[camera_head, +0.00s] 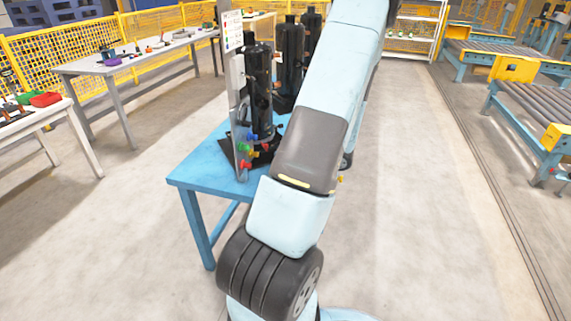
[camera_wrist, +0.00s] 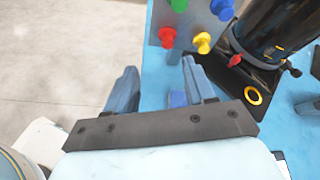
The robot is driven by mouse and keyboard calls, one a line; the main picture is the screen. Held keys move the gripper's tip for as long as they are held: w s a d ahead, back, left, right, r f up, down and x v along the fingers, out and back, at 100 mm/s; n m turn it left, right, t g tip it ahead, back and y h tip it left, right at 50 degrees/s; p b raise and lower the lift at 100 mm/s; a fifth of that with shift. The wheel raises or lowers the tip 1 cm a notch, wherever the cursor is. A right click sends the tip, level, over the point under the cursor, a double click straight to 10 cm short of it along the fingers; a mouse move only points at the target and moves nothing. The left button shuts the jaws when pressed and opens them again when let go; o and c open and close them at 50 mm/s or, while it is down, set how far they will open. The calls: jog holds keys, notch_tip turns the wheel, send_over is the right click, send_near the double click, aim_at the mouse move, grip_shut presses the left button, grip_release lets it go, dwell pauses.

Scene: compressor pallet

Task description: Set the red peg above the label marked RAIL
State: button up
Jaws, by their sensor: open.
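The red peg (camera_wrist: 167,37) sticks out of the lower part of a grey upright panel (camera_wrist: 183,14) in the wrist view, and it also shows in the head view (camera_head: 245,164). My gripper (camera_wrist: 157,70) is open and empty. The red peg lies beyond the fingertips, roughly in line with the gap between them and apart from them. In the head view my arm hides the gripper. No label marked RAIL is readable; a sheet with small coloured marks (camera_head: 232,30) is at the panel's top.
Yellow (camera_wrist: 203,42), blue (camera_wrist: 222,8) and green (camera_wrist: 179,5) pegs surround the red one. A black compressor (camera_wrist: 275,25) stands close right of the panel on the blue table (camera_head: 205,171). A small red knob (camera_wrist: 235,61) is at its base. Floor left of the table is clear.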

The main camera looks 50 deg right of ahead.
jog(key=d+f, duration=0.1)
jog(key=m, duration=0.1)
send_near(246, 165)
jog(key=d+f+x, duration=0.1)
jog(key=x, duration=0.7)
jog(key=shift+t+h, duration=0.3)
jog(key=shift+s+f, duration=0.1)
grip_shut()
dwell(0.6)
